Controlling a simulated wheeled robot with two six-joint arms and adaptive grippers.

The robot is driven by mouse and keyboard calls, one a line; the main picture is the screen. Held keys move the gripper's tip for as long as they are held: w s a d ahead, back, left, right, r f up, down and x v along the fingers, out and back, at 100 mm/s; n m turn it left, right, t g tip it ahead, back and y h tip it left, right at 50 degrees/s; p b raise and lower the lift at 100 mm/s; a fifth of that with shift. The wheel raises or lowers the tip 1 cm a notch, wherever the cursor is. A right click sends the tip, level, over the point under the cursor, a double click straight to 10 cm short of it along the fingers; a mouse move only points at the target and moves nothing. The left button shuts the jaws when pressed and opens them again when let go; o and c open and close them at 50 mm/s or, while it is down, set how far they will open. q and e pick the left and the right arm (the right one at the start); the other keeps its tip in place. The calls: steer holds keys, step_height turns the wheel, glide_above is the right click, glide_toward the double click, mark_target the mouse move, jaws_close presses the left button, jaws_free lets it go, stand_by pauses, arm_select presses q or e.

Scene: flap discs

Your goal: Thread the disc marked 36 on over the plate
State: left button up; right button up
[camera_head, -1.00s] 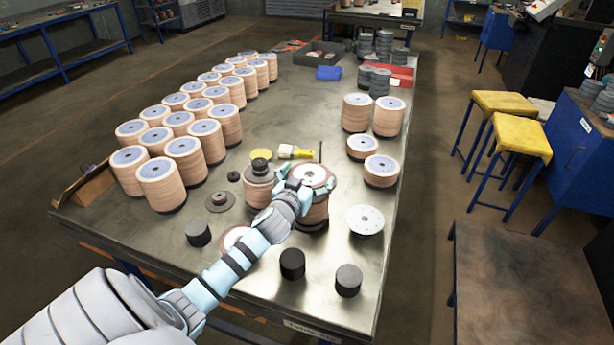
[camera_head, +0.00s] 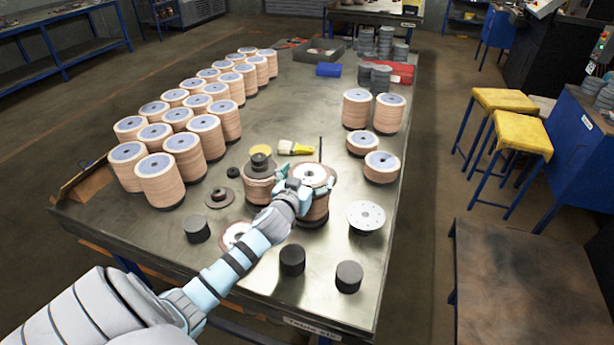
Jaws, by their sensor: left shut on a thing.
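My left gripper (camera_head: 304,188) is at the top of a tan stack of flap discs near the front middle of the table. It is shut on the top disc (camera_head: 311,173), which has a pale centre with a dark hole. The disc's number is too small to read, and I cannot tell whether it rests on the stack (camera_head: 315,209) or hovers just above it. The gripper partly hides the stack. A white plate (camera_head: 366,215) with small holes sits on a dark support to the right. My right gripper is not in view.
A shorter stack with a dark knob (camera_head: 259,163) stands just left of the gripper. Dark cylinders (camera_head: 292,260) stand in front. Many disc stacks (camera_head: 183,145) fill the left side. A yellow brush (camera_head: 295,148) and thin upright rod (camera_head: 320,149) are behind.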

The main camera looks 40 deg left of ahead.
arm_select(q)
steer(key=shift+f+b, duration=1.15)
steer(key=shift+f, duration=0.25)
steer(key=o, duration=0.9)
steer(key=v, duration=1.2)
